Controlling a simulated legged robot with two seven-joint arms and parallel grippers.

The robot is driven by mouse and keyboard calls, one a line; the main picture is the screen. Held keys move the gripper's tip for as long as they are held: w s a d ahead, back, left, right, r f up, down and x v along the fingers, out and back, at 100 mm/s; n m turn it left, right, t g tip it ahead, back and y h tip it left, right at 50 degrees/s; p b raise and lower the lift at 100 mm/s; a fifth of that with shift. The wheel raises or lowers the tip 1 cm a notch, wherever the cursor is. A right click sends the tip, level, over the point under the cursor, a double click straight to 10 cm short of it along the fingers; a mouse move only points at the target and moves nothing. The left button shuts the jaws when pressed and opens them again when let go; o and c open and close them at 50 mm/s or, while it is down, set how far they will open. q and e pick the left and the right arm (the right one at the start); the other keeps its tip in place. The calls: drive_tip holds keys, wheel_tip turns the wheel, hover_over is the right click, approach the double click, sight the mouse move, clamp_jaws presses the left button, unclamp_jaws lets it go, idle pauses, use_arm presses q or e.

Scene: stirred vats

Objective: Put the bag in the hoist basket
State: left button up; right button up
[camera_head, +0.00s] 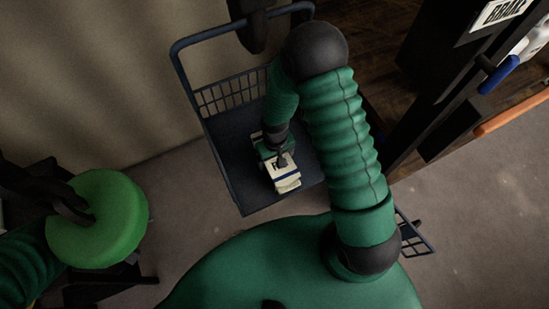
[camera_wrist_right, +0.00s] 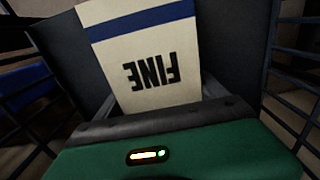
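The bag (camera_head: 285,172) is cream with a dark blue band. It is over the inside of the hoist basket (camera_head: 230,165), which has a dark floor and blue wire sides. I cannot tell whether it rests on the floor. In the right wrist view the bag (camera_wrist_right: 140,50) shows the word FINE upside down. My right gripper (camera_head: 282,160) is at the bag, its fingers partly hidden by it. Whether they grip it is unclear. At the left, my left arm's green sleeve comes in by a round green object (camera_head: 115,220); my left gripper is not clearly seen.
A blue tubular frame (camera_head: 190,40) rises around the basket. A dark post (camera_head: 430,80) with a sign (camera_head: 497,12) and a blue-handled lever (camera_head: 498,75) stands at the right, near an orange bar (camera_head: 512,117). The concrete floor at lower right is mostly clear.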

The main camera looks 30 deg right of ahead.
drive_tip(key=o, duration=0.3)
drive_tip(key=shift+a, duration=0.15)
drive_tip(key=shift+r, duration=0.15)
